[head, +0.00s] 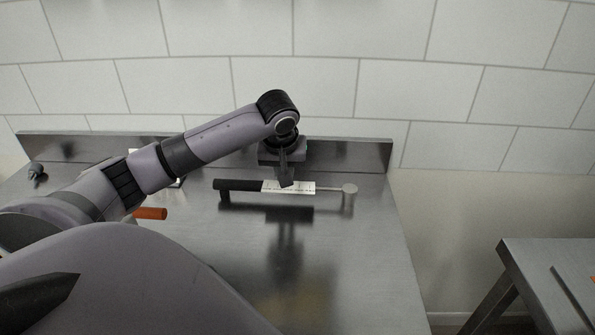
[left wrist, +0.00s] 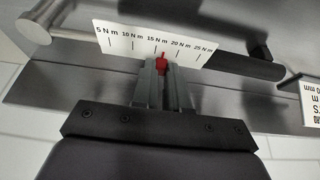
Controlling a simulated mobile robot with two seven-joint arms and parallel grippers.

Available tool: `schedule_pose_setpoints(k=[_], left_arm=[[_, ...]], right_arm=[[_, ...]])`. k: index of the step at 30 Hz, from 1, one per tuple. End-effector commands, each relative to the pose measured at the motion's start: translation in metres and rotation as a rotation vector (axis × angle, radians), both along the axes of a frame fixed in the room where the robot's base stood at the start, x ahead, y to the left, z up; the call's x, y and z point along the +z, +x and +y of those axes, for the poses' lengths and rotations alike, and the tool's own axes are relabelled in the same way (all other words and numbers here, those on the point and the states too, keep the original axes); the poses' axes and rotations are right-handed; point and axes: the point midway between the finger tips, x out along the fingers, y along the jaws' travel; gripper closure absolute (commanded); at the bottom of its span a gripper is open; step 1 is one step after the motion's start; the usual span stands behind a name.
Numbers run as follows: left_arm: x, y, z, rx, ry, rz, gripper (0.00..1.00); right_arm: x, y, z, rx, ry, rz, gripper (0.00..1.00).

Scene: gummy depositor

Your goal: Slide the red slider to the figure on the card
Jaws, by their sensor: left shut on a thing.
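The red slider (left wrist: 162,63) shows in the left wrist view at the lower edge of a white scale plate (left wrist: 118,38), just right of the 15 N m mark. My left gripper (head: 286,182) is shut on the slider, with its fingers on both sides of it (left wrist: 161,72). In the head view the fingers hide the slider. The plate is on a torque wrench with a black handle (head: 238,185) and a round metal head (head: 350,189). A white card (left wrist: 312,98) is cut off at the right edge of the wrist view; its figure cannot be read. My right gripper is out of view.
The wrench lies over a steel table (head: 350,270) with a raised back edge (head: 350,155). An orange-handled thing (head: 150,213) lies partly behind my left arm. A small dark object (head: 37,172) is at the far left. Another table (head: 540,265) stands at right.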

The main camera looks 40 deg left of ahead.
Motion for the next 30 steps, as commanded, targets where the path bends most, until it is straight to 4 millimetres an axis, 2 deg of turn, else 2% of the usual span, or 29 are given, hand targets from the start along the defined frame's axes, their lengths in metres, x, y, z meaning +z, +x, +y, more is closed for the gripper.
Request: schedule_pose_setpoints(k=[3,13,14,16,26,30], left_arm=[[0.0,-0.009,0.01,-0.001,0.004,0.004,1.0],[0.0,-0.01,0.011,-0.003,0.003,0.002,1.0],[0.0,-0.01,0.011,-0.003,0.003,0.002,0.83],[0.0,-0.01,0.011,-0.003,0.003,0.002,0.61],[0.003,-0.01,0.01,-0.002,0.003,0.0,0.6],[0.018,-0.014,0.007,-0.004,0.004,-0.003,0.6]], right_arm=[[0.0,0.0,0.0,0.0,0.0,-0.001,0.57],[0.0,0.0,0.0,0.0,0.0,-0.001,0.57],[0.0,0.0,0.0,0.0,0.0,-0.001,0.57],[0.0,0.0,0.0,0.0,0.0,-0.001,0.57],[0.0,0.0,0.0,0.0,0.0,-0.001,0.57],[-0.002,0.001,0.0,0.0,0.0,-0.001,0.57]])
